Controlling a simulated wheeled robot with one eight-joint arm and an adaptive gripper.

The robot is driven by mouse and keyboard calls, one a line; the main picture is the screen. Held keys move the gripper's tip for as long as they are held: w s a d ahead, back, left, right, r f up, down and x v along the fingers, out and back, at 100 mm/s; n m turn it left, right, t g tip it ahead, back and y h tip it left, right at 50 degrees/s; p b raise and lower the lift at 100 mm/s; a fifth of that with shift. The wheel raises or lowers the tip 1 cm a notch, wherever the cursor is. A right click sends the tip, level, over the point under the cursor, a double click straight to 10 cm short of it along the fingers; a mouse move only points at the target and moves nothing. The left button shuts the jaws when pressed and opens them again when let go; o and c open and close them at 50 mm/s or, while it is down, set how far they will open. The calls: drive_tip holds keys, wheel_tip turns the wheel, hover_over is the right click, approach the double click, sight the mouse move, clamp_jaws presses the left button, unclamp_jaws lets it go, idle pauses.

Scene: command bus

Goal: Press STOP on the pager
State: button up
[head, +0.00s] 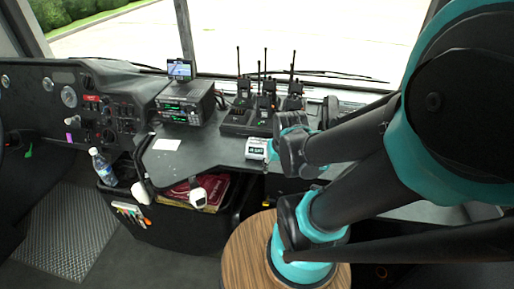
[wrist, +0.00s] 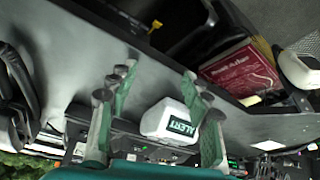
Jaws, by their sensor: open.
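The pager (head: 256,148) is a small white box with a dark screen. It stands near the front edge of the dark console, just left of my arm in the head view. In the wrist view the pager (wrist: 165,112) appears between my fingers, with ALERT lit in green on its screen. No STOP button can be made out. My gripper (wrist: 160,94) is open and empty, its two green-and-grey fingers spread on either side of the pager in the picture. I cannot tell how far apart they are in depth. In the head view my arm hides most of the gripper.
Handheld radios in a charger (head: 238,122) stand behind the pager. A radio unit (head: 186,103) with a small screen on top is to the left. A white card (head: 166,144) lies on the console. A bin with a red book (head: 180,193) is below the front edge.

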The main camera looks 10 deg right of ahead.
drive_tip(key=c, duration=0.7)
drive_tip(key=shift+s+a, duration=0.1)
clamp_jaws()
drive_tip(key=shift+s+f, duration=0.1)
